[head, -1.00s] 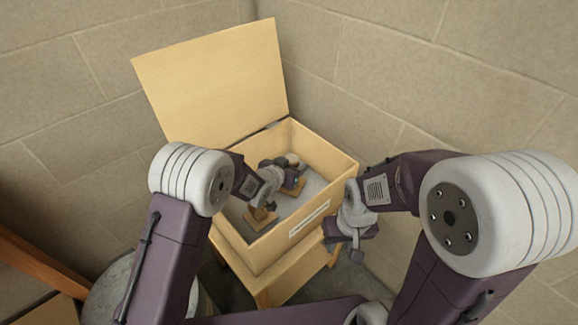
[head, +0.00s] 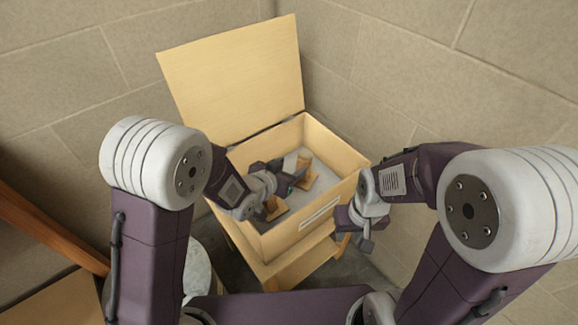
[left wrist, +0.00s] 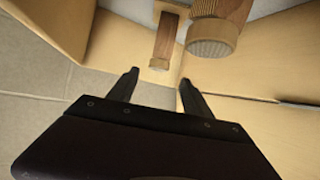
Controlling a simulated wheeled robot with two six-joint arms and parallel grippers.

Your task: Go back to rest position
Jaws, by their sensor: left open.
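An open wooden box (head: 325,192) with its lid (head: 235,75) raised stands in the corner. Wooden pieces (head: 306,172) lie on its grey floor. My left gripper (head: 288,178) is over the box interior, and its wrist partly hides the contents. In the left wrist view its jaws (left wrist: 158,88) are apart with nothing between them. Beyond the fingertips there are a wooden piece with a knurled round end (left wrist: 212,38) and a narrower wooden piece (left wrist: 165,45). My right gripper (head: 355,228) hangs outside the box, by its right front corner; its jaw opening is unclear.
The box rests on a wooden stand (head: 290,268). Block walls (head: 400,70) close in behind and on both sides. A wooden beam (head: 50,225) and a round grey object (head: 197,270) are at the lower left. A label is on the box front.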

